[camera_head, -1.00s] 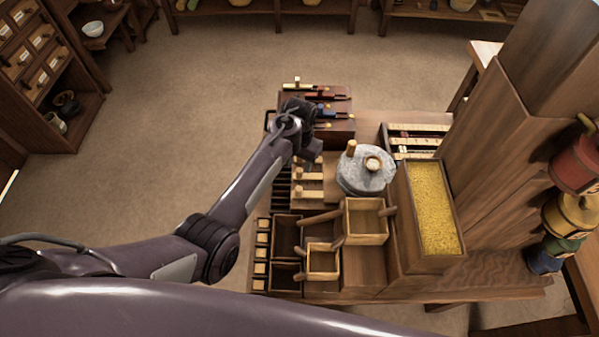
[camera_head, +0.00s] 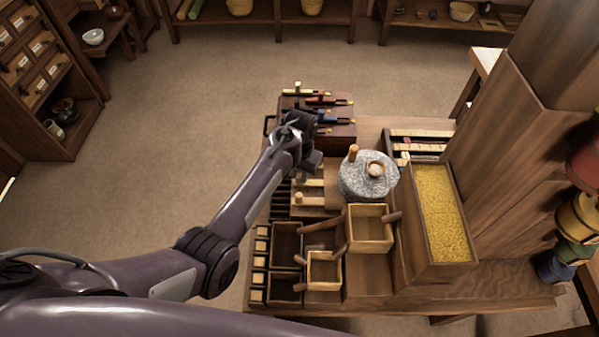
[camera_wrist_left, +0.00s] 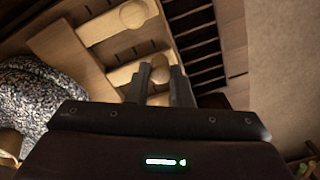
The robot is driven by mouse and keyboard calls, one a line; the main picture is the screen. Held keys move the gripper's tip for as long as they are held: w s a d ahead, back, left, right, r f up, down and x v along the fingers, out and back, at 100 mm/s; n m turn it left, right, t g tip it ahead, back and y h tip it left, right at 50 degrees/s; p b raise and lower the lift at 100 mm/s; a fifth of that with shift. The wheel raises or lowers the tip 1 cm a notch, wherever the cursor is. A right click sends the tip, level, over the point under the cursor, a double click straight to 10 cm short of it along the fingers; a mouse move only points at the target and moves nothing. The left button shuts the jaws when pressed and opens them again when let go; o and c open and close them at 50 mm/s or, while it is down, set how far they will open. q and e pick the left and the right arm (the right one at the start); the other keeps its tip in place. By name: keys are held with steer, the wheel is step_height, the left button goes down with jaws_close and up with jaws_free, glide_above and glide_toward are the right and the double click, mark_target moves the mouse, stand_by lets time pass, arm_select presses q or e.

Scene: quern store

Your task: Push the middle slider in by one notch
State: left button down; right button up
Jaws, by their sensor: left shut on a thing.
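Pale wooden sliders with round knobs lie side by side on a board on the bench. In the head view two show, a farther slider (camera_head: 312,183) and a nearer slider (camera_head: 312,201). My left gripper (camera_head: 312,166) points down at the far end of this row and hides what is under it. In the left wrist view my left gripper (camera_wrist_left: 160,72) is shut at the knob end of one slider (camera_wrist_left: 130,74). Its neighbour (camera_wrist_left: 100,28) stands free, with its knob in plain sight. I cannot tell which is the middle one. My right gripper is not in view.
A round grey millstone (camera_head: 355,186) stands close to the right of the sliders. Wooden boxes (camera_head: 368,246) with handles stand nearer, and a bin of yellow grain (camera_head: 440,212) at the right. A block with coloured slides (camera_head: 290,103) stands beyond my gripper.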

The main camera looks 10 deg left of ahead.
mark_target(308, 182)
arm_select(q)
steer(key=shift+w+d, duration=0.2)
steer(key=shift+d, duration=1.1)
steer(key=c, duration=1.3)
jaws_free()
steer(key=shift+w+r+p, duration=0.1)
steer(key=shift+r+p, duration=0.4)
steer(key=shift+p, duration=0.15)
step_height(308, 182, up, 7)
steer(key=p, duration=0.7)
steer(key=shift+f, duration=0.15)
